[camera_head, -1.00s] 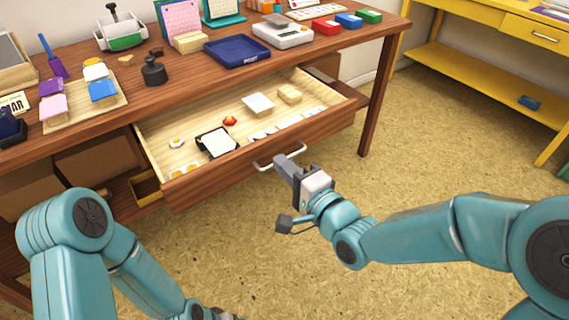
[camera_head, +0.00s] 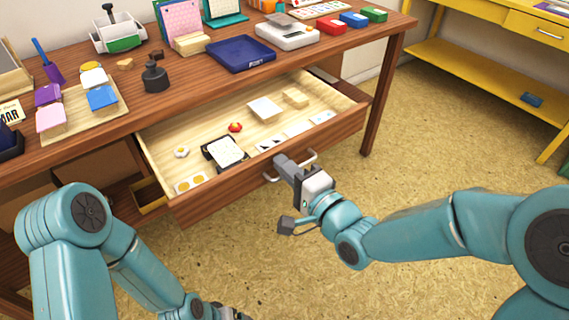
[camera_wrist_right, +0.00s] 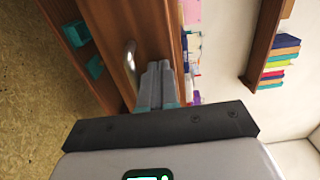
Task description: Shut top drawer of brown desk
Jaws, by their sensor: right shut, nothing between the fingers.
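The brown desk (camera_head: 196,68) is at the upper left in the head view. Its top drawer (camera_head: 239,173) is pulled far out, with its inside and contents visible. My right gripper (camera_head: 281,160) is shut and empty. Its tips are at the drawer front by the pale handle (camera_head: 309,158), overlapping it in the picture; I cannot tell if they touch. In the right wrist view the closed fingers (camera_wrist_right: 160,69) lie close beside the handle (camera_wrist_right: 130,56). Only a dark bit of my left gripper (camera_head: 232,314) shows at the bottom edge; its jaws are unclear.
The drawer holds cards, a black-framed pad (camera_head: 226,151) and small pieces. Inkpads, a blue tray (camera_head: 240,55) and a scale (camera_head: 287,32) stand on the desktop. A yellow bench (camera_head: 480,85) is at the right. The floor before the desk is clear.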

